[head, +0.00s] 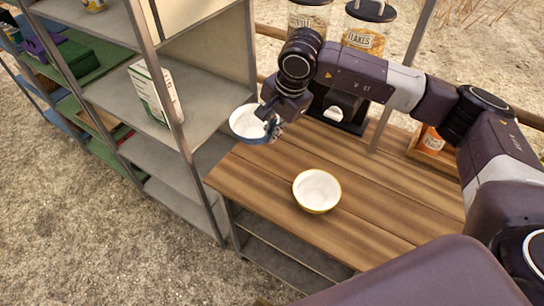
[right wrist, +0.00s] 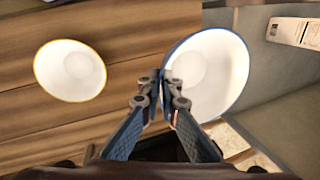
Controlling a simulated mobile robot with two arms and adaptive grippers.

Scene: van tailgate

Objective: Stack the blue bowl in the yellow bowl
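The yellow bowl (head: 317,190), white inside with a yellow rim, stands upright and empty on the wooden table. It also shows at the left of the right wrist view (right wrist: 69,70). The blue bowl (head: 245,124), white inside with a blue rim, is at the table's far left corner, beside the shelf. In the right wrist view the blue bowl (right wrist: 212,75) is right of the fingers. My right gripper (head: 272,128) has its fingertips (right wrist: 161,76) closed together on the blue bowl's near rim. The bowl looks roughly level and empty. My left gripper is not in view.
A grey metal shelf (head: 205,88) with a white and green box (head: 153,93) stands left of the table (head: 385,196). Cereal dispensers (head: 364,38) stand at the back, and a wooden crate (head: 427,150) with a bottle at the right. The table around the yellow bowl is clear.

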